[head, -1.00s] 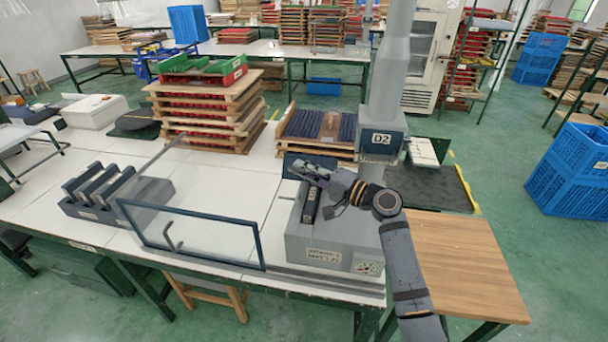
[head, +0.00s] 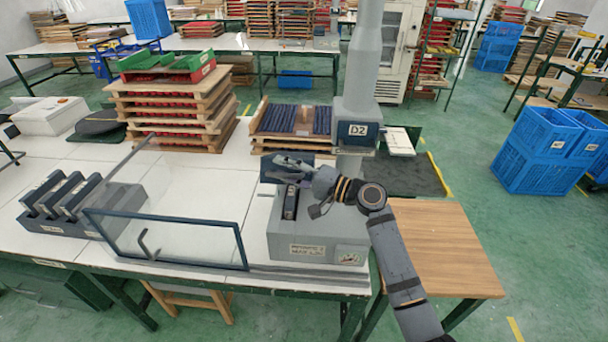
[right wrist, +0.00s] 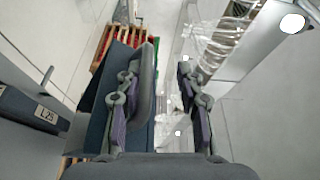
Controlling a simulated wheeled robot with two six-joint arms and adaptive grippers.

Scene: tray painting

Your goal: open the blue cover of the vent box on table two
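The vent box (head: 300,240) is a grey box on the white table, at the foot of the grey column. Its dark blue cover (head: 268,173) shows as a panel raised at the back left of the box top. In the right wrist view the blue cover (right wrist: 88,105) lies just left of the left finger. I cannot tell whether they touch. My right gripper (head: 278,160) is over the box top beside the cover. Its fingers (right wrist: 165,60) are apart with nothing between them. A dark block (head: 290,203) sits in the box top. My left gripper is not in view.
A blue-framed clear panel (head: 165,240) stands left of the box. A rack of dark blocks (head: 60,225) is further left. The grey column (head: 365,60) rises close behind the box.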

